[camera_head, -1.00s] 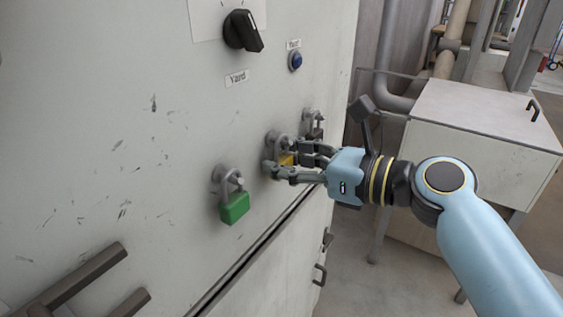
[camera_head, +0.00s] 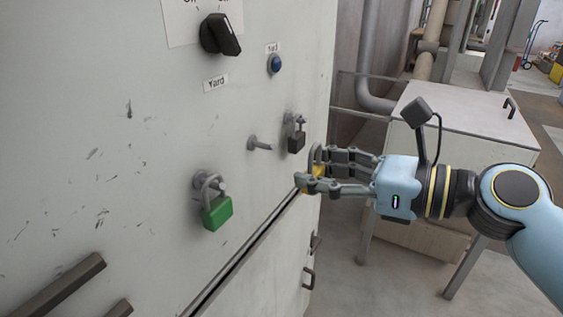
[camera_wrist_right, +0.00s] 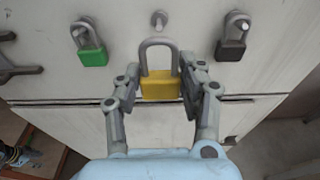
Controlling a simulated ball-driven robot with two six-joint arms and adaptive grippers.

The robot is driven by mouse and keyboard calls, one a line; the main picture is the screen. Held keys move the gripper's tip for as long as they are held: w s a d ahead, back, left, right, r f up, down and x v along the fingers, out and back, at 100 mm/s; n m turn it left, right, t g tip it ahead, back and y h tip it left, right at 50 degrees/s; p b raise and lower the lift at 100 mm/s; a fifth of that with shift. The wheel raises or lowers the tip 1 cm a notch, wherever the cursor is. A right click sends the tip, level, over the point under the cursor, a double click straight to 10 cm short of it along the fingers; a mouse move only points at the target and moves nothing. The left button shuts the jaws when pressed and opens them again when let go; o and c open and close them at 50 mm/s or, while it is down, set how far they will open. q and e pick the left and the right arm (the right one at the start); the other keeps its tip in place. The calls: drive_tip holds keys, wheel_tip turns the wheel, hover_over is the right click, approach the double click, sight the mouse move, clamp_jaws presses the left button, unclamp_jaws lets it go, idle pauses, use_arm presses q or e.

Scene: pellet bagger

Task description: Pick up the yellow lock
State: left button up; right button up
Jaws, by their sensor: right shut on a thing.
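The yellow lock (camera_wrist_right: 160,86) with a grey shackle is between the fingers of my right gripper (camera_wrist_right: 158,92) in the right wrist view. The gripper is shut on its body, and the shackle points up toward the panel. In the head view my right gripper (camera_head: 308,185) holds the lock away from the panel, and the fingers cover most of its yellow body (camera_head: 318,171). The bare peg (camera_head: 259,144) has nothing hanging on it and also shows in the wrist view (camera_wrist_right: 158,20). My left gripper is not in view.
A green lock (camera_head: 217,212) hangs on a peg to the left, and a black lock (camera_head: 296,143) hangs to the right. A black rotary switch (camera_head: 220,35) and a blue button (camera_head: 274,64) are above. A white cabinet (camera_head: 465,125) stands to the right.

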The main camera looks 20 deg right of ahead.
drive_tip(key=f+b+v, duration=0.1)
drive_tip(key=v, duration=0.8)
drive_tip(key=shift+s+d+f+b, duration=0.25)
drive_tip(key=shift+s+d+b, duration=0.05)
idle(0.5)
